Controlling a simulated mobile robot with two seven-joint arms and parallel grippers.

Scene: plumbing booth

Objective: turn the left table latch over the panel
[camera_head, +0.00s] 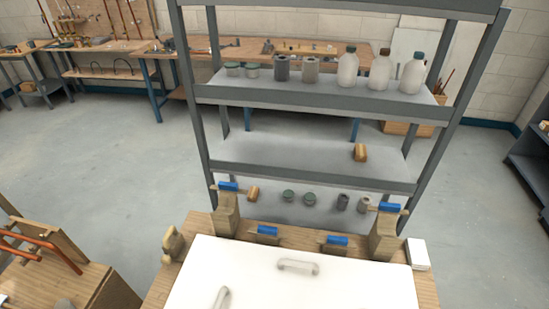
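A white panel (290,277) with two grey handles, one near its far edge (298,267) and one at the lower left (221,298), lies flat on a wooden table (429,287). A small rounded wooden piece (173,244) stands beside the panel's far left corner and looks like the left table latch; it appears beside the panel, not over it. Wooden posts with blue tops stand at the far left (228,210) and far right (384,236). Two low blue-topped blocks (267,233) (337,242) sit along the far edge. Neither gripper is in view.
A grey shelf rack (310,95) with bottles and cans stands directly behind the table. A white box-like item (417,254) is right of the panel. A wooden bench with copper pipes (45,247) is at the lower left. Open floor (100,170) lies left of the rack.

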